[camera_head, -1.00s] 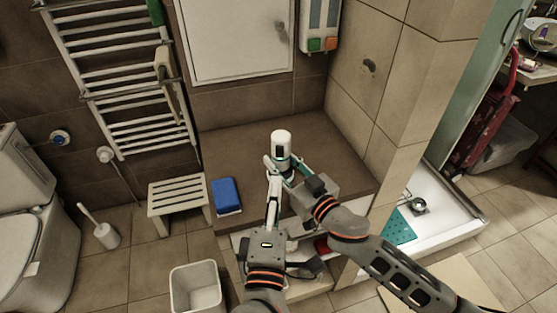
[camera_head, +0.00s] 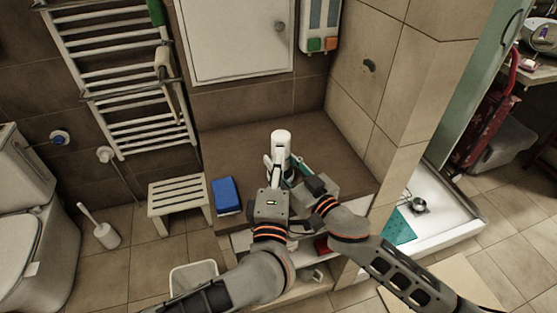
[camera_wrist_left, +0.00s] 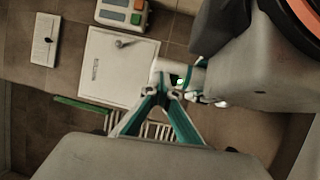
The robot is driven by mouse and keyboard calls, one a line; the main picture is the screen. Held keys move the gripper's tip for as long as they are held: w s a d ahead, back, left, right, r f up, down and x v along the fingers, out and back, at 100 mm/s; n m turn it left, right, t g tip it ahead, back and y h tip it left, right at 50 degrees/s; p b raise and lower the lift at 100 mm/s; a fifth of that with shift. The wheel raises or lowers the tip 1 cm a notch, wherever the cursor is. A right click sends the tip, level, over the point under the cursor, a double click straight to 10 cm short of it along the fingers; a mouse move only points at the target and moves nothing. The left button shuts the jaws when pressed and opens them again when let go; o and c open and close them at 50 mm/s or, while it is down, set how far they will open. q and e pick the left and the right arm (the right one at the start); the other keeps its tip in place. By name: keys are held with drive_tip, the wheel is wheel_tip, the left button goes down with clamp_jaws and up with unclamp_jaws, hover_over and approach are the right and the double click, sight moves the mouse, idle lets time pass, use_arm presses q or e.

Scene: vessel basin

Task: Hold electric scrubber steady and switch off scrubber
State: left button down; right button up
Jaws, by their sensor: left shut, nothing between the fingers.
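The electric scrubber (camera_head: 281,145) is a white, upright cylinder above the brown ledge. It also shows in the left wrist view (camera_wrist_left: 158,70), partly hidden by the grippers. My right gripper (camera_head: 293,172) reaches in from the right and is shut around the scrubber's lower part; its fingers are partly hidden. My left gripper (camera_head: 269,162) is at the scrubber's left side, shut and empty. In the left wrist view its teal-lined fingers (camera_wrist_left: 162,92) meet at the tips, right at the scrubber. I cannot tell whether they touch it. The switch is not visible.
A blue box (camera_head: 227,195) lies on the ledge (camera_head: 235,145) to the left. A white stool (camera_head: 179,200) and a waste bin (camera_head: 190,277) stand at left. A tiled wall (camera_head: 385,130) rises close on the right. The ledge behind the scrubber is clear.

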use_arm(q)
drive_tip(key=shift+w, duration=0.15)
drive_tip(key=s+a+r, duration=0.1)
drive_tip(key=s, duration=1.3)
drive_tip(key=shift+r, duration=0.4)
use_arm(e)
drive_tip(key=o, duration=1.4)
